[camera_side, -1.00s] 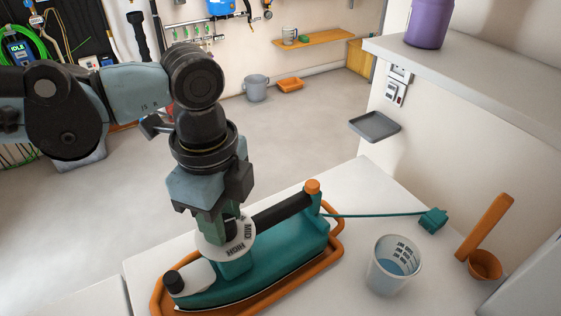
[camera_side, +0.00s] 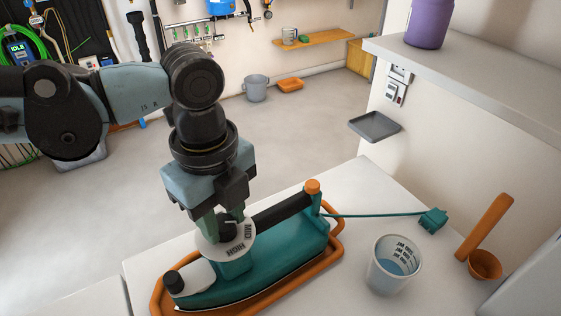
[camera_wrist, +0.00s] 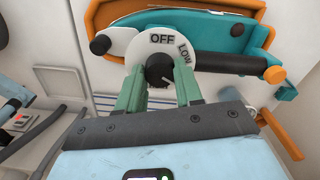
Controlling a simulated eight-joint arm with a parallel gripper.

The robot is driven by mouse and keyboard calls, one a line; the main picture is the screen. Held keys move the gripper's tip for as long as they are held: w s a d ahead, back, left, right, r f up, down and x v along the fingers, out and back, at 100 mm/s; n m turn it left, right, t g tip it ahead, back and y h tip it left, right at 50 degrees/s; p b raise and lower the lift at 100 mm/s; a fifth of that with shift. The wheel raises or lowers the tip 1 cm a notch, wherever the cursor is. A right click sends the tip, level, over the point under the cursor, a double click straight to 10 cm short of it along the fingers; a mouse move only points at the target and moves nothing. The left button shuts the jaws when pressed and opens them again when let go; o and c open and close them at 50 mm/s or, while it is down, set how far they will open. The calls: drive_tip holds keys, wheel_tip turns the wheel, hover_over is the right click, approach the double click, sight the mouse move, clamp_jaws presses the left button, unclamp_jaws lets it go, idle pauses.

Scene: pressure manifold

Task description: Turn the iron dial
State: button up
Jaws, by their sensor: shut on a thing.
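The teal iron (camera_side: 290,257) rests in an orange-rimmed tray (camera_side: 335,247) on the white worktop. In the wrist view the disc (camera_wrist: 127,47) reads OFF and LOW. In the side view my gripper (camera_side: 222,226) partly hides the knob.
The iron's black handle (camera_side: 281,212) runs close to the right of my gripper. A teal cord leads to a plug (camera_side: 433,219). A measuring cup (camera_side: 394,265) with blue liquid and an orange scoop (camera_side: 485,240) stand at the right. A shelf (camera_side: 470,75) is above.

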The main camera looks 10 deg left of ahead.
sight(222, 222)
drive_tip(key=o, duration=1)
drive_tip(key=shift+o, duration=0.2)
drive_tip(key=shift+r, duration=0.1)
wheel_tip(222, 222, up, 12)
drive_tip(key=a+f+n+t, duration=0.2)
drive_tip(key=a+f+n, duration=0.2)
drive_tip(key=a+n, duration=0.3)
drive_tip(key=a+f+n+t, duration=0.2)
drive_tip(key=a+f+n, duration=0.2)
drive_tip(key=a+n, duration=0.4)
drive_tip(key=a+f+n+t, duration=0.3)
drive_tip(key=a+n, duration=0.5)
drive_tip(key=a, duration=0.6)
drive_tip(key=shift+f, duration=0.75)
